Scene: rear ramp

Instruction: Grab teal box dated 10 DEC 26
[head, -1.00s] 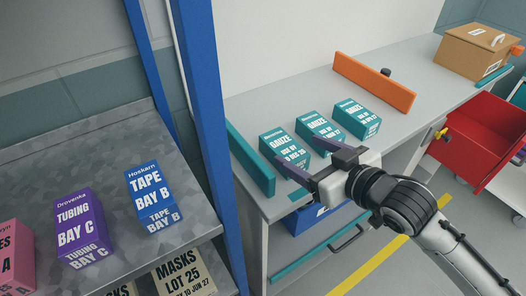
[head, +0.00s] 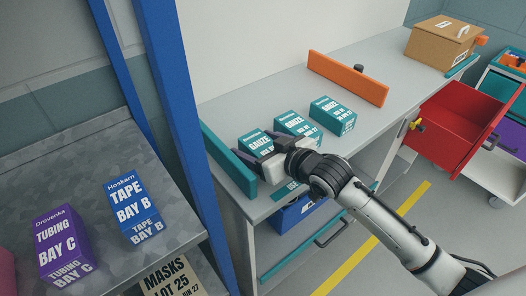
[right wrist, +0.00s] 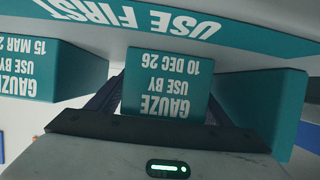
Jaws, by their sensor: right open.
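Three teal gauze boxes stand in a row on the grey bench. The leftmost in the head view (head: 254,142) is partly hidden by my right gripper (head: 263,150). In the right wrist view, upside down, this box (right wrist: 165,80) reads GAUZE USE BY 10 DEC 26. My right gripper (right wrist: 153,100) is open, with its dark fingers on either side of this box; whether they touch it I cannot tell. The middle box (head: 291,121) shows in the right wrist view (right wrist: 50,72) with a 15 MAR date. The third box (head: 333,115) stands further right. My left gripper is not in view.
A teal upright board (head: 229,160) stands close left of the row, an orange one (head: 345,77) beyond it. A teal USE FIRST strip (right wrist: 180,22) runs nearby. A blue post (head: 178,110) and shelf with boxes are left; an open red drawer (head: 462,125) is right.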

